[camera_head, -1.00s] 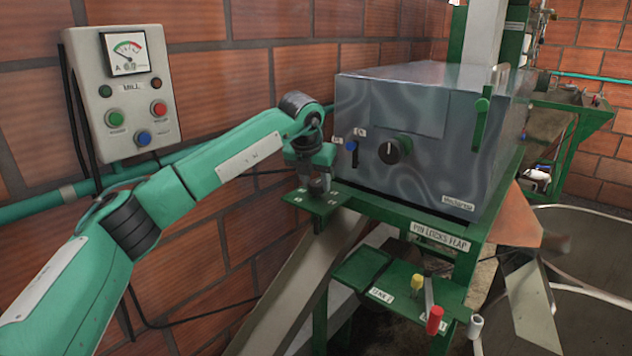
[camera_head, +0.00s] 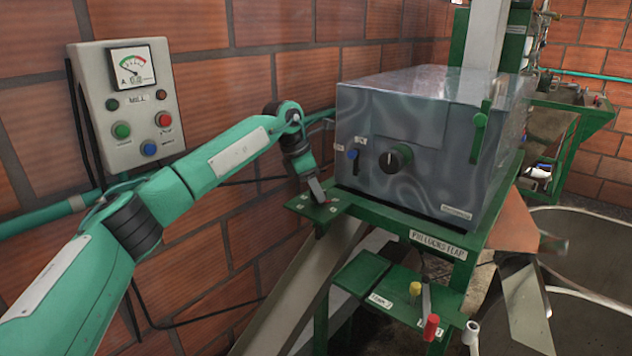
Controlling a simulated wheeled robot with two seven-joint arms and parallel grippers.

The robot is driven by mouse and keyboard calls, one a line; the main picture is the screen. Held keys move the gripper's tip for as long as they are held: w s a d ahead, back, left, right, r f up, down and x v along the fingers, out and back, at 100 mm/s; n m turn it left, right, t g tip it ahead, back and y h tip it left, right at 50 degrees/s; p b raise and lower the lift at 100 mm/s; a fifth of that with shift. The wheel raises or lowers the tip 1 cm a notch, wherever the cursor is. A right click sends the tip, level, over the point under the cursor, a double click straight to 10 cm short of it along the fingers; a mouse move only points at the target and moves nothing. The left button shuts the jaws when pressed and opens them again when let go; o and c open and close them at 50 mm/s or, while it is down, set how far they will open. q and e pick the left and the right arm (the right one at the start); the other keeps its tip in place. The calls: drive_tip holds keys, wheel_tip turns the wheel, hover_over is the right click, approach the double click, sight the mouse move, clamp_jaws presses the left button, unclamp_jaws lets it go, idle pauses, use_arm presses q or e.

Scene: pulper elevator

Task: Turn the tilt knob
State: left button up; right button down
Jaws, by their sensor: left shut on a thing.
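My left gripper (camera_head: 317,188) is at the end of the teal arm, shut on a small grey part, seemingly the tilt knob, at the left end of the green ledge (camera_head: 365,204). The fingers point down and lean, and hide most of the knob. The ledge carries small pale marks around that spot. My right gripper is not in view.
A grey mill control box (camera_head: 122,110) with a meter and coloured buttons hangs on the brick wall, behind my arm. A lower green shelf (camera_head: 362,272) holds yellow, red and grey handles. A sloping chute (camera_head: 290,290) runs below the ledge.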

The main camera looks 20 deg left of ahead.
use_arm(q)
drive_tip(key=shift+r+m+g+p, duration=0.15)
drive_tip(key=shift+m+g+p, duration=0.25)
drive_tip(key=shift+m, duration=0.6)
drive_tip(key=shift+w+m+h+p, duration=0.1)
drive_tip(key=shift+m+h+p, duration=0.3)
drive_tip(key=shift+m, duration=0.5)
drive_tip(key=shift+m+g+p, duration=0.3)
drive_tip(key=shift+m+g, duration=0.1)
drive_tip(key=shift+w+m+g+p, duration=0.1)
drive_tip(key=shift+m+g+p, duration=0.35)
drive_tip(key=shift+m, duration=0.65)
drive_tip(key=shift+m+g+y+p, duration=0.3)
drive_tip(key=shift+m+g+p, duration=0.05)
drive_tip(key=shift+m, duration=0.55)
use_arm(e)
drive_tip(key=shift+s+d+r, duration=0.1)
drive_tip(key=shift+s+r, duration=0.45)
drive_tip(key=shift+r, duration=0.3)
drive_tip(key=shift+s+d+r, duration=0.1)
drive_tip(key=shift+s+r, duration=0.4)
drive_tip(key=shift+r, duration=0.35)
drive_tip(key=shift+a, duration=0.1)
use_arm(q)
drive_tip(key=o, duration=0.8)
drive_tip(key=shift+c, duration=0.2)
drive_tip(key=shift+o, duration=1.1)
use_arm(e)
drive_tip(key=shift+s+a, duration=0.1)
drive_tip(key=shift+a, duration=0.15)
